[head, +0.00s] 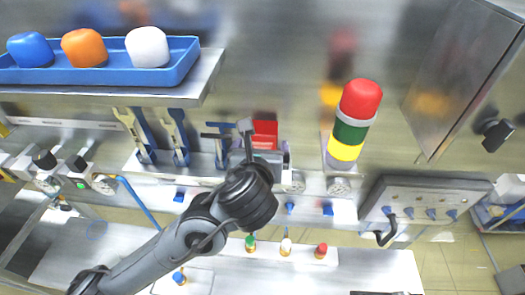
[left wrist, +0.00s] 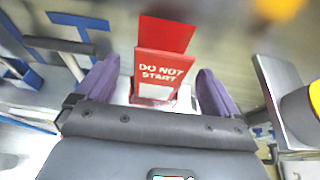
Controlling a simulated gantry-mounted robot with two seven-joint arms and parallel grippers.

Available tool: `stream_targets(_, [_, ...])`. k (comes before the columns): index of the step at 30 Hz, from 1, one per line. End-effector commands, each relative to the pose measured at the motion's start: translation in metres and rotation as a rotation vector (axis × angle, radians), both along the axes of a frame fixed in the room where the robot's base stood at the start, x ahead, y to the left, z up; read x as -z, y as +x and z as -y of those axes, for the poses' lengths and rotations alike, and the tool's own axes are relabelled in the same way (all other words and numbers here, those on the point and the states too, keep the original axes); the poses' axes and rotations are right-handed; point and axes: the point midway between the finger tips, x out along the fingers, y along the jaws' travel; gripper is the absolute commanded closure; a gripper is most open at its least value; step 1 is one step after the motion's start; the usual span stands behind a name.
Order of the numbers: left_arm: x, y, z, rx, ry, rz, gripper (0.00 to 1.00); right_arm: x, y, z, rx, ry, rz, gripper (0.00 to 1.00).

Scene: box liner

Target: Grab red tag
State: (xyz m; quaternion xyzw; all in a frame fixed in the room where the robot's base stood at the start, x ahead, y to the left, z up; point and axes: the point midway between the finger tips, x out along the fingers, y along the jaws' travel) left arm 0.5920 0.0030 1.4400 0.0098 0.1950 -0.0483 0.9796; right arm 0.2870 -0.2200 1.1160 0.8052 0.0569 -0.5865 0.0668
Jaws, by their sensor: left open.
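The red tag (left wrist: 163,66) shows in the left wrist view, with white "DO NOT START" lettering. It stands between the two purple fingers of my left gripper (left wrist: 155,92), which are open with a gap on each side of it. In the head view the red tag (head: 265,132) shows just beyond my left gripper (head: 247,140). The gripper and its dark wrist hide part of the tag's holder. My right gripper is not in view.
A stack light (head: 350,134) stands right of the tag. Hand tools (head: 178,135) hang to its left. A blue tray (head: 190,62) with several coloured blocks sits on a shelf at upper left. A grey box with switches (head: 425,205) lies at right.

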Motion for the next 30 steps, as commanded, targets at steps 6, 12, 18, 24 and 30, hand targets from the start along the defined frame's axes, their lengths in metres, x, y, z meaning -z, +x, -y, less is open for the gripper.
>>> stream_targets(6, [0.009, 0.021, 0.003, 0.0, -0.001, -0.001, 0.04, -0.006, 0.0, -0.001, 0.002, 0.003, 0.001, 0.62])
stream_targets(12, [0.012, 0.025, 0.004, 0.001, 0.0, 0.0, 0.04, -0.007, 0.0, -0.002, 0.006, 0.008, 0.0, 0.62])
stream_targets(18, [0.012, 0.024, 0.004, 0.001, 0.0, 0.0, 0.17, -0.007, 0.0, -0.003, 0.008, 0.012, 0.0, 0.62])
stream_targets(24, [0.012, 0.024, 0.003, 0.001, 0.0, -0.001, 0.47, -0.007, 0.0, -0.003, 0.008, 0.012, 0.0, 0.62])
stream_targets(30, [0.012, 0.024, 0.004, 0.001, 0.0, -0.001, 0.59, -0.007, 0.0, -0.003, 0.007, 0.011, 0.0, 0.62])
